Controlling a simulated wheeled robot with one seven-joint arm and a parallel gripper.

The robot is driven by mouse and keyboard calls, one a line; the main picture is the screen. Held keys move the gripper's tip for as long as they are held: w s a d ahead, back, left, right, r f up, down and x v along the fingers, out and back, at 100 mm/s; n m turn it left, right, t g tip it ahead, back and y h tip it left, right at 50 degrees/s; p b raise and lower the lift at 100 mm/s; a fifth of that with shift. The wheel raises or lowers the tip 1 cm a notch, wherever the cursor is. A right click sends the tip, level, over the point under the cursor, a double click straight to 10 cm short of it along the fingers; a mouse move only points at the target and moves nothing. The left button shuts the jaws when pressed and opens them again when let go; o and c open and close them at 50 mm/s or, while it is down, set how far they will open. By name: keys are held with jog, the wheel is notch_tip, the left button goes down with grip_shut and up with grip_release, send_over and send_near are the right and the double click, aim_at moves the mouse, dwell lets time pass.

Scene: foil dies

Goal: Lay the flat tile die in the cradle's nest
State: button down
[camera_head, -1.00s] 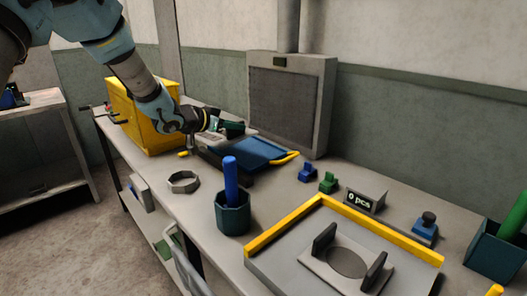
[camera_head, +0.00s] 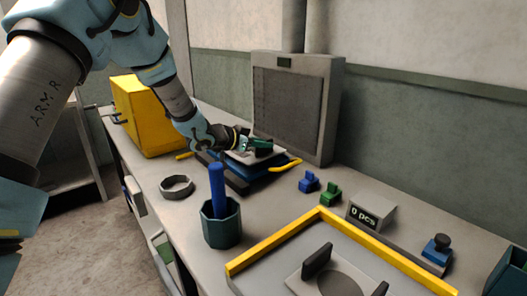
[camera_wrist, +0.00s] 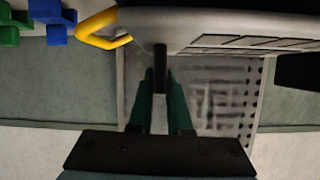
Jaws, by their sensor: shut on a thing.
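My gripper (camera_head: 258,148) is over the blue stand (camera_head: 277,160) with yellow handles, in front of the grey wall panel. In the wrist view its green fingers (camera_wrist: 160,88) are shut on a thin dark bar (camera_wrist: 160,62). The bar seems joined to a pale plate (camera_head: 238,157) with dark slots, which also shows in the wrist view (camera_wrist: 185,22). I cannot tell whether this plate is the flat tile die, or whether it touches the stand. A grey base with two dark uprights (camera_head: 317,261) and a round recess (camera_head: 340,285) is at the front right; whether it is the cradle is unclear.
A teal cup (camera_head: 222,226) with a blue rod and a grey ring (camera_head: 176,187) stand left of the yellow-edged tray (camera_head: 270,245). Blue (camera_head: 309,182) and green (camera_head: 331,194) blocks and a "0 pcs" counter (camera_head: 364,216) lie right of the stand. A yellow box (camera_head: 148,115) is at left.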

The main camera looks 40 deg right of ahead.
notch_tip(320, 180, down, 2)
jog(key=shift+f, duration=0.25)
jog(key=c, duration=0.9)
grip_release()
jog(key=shift+f, duration=0.1)
jog(key=shift+o, duration=0.2)
jog(key=shift+a, duration=0.1)
